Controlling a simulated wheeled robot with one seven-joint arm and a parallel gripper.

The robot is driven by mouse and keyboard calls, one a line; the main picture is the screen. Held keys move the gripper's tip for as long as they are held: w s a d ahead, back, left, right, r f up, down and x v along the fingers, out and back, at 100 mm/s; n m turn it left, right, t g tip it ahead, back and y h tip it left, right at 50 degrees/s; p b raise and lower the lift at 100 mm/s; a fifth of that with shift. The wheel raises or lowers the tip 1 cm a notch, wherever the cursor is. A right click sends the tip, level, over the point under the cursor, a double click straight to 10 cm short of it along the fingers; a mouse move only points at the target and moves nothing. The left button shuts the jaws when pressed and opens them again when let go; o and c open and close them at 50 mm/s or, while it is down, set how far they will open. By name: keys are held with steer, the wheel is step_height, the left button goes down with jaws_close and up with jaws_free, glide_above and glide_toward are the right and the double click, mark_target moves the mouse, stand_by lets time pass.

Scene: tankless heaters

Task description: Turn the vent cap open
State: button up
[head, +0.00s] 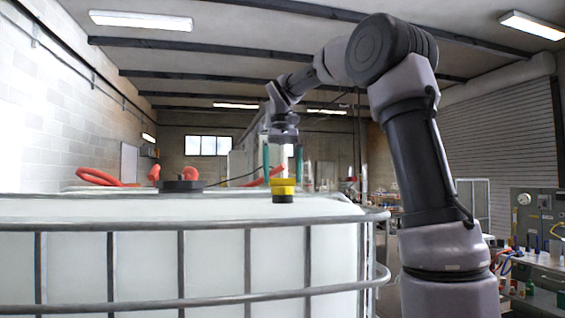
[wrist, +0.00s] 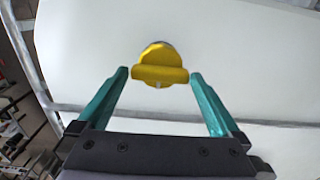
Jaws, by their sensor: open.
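The yellow vent cap (head: 283,187) sits on top of the white tank (head: 140,207) near its front edge in the head view. In the wrist view the cap (wrist: 160,66) shows from above, with a raised yellow grip bar running left to right. My gripper (head: 281,160) points down just above and around the cap. In the wrist view my gripper (wrist: 158,74) has its two green fingers apart, one toward each end of the bar. I see no clear contact between the fingers and the cap.
A metal cage rail (head: 210,226) runs around the tank. A black lid (head: 181,186) and a red hose (head: 100,178) lie on the tank top left of the cap. A workbench with equipment (head: 540,255) stands at the right.

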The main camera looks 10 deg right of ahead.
step_height(320, 180, up, 10)
steer(key=shift+r, duration=0.15)
steer(key=shift+s, duration=0.1)
stand_by(0.6)
